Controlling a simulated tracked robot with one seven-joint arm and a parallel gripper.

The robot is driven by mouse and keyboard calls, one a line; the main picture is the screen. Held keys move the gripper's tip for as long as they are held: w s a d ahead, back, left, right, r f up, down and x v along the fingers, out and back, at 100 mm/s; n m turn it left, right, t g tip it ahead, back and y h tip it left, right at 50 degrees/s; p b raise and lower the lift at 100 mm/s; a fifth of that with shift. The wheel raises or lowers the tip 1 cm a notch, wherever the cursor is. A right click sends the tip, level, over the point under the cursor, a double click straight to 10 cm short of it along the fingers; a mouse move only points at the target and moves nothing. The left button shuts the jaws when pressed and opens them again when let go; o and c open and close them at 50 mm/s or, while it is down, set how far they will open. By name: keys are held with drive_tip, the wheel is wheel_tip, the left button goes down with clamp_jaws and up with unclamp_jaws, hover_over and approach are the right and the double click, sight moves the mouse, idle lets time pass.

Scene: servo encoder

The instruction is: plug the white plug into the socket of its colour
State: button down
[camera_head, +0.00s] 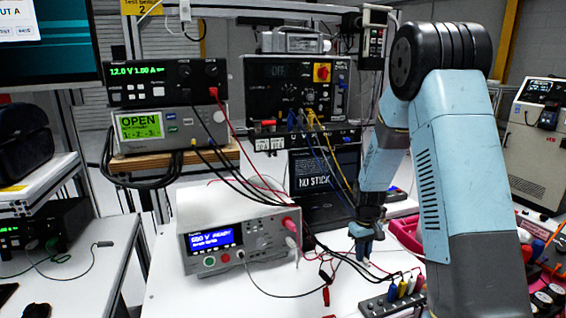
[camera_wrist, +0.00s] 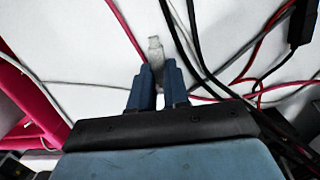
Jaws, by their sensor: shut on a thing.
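My gripper (camera_wrist: 157,75) has blue fingers shut on a pale, whitish plug (camera_wrist: 155,48), whose tip sticks out past the fingertips. In the head view my gripper (camera_head: 365,238) hangs low over the white table, right of the tester. The plug is too small there to make out clearly. A dark socket strip (camera_head: 378,305) lies at the front edge, to the right of and nearer than my gripper, with several coloured pieces standing in it, blue, white, yellow and red among them. I cannot tell which socket is the white one. My arm hides part of this area.
The white tester (camera_head: 232,245) with a lit blue display stands left of my gripper, with red and whitish pieces at its right side. Black, red and white cables cross the white table (camera_head: 190,300) under my gripper. A pink bin (camera_head: 405,232) stands close on the right.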

idle(0.3)
drive_tip(key=shift+w+r, duration=0.15)
drive_tip(key=shift+r, duration=2.4)
drive_tip(key=w+a+r+t+y, duration=0.2)
drive_tip(key=w+a+r+t, duration=0.2)
drive_tip(key=r, duration=0.8)
drive_tip(key=w+a+r+t+y, duration=0.1)
drive_tip(key=w+a+r+t, duration=0.2)
drive_tip(key=r, duration=0.9)
drive_tip(key=w+a+r+t+y, duration=0.2)
drive_tip(key=w+a+r+t, duration=0.2)
drive_tip(key=w+r+t, duration=0.4)
drive_tip(key=shift+w+a+r+t+y, duration=0.15)
drive_tip(key=shift+r+t, duration=0.4)
drive_tip(key=shift+r, duration=0.65)
drive_tip(key=shift+w+a+r+t+y, duration=0.15)
drive_tip(key=shift+r+t, duration=0.4)
drive_tip(key=shift+r, duration=0.65)
drive_tip(key=shift+f, duration=0.55)
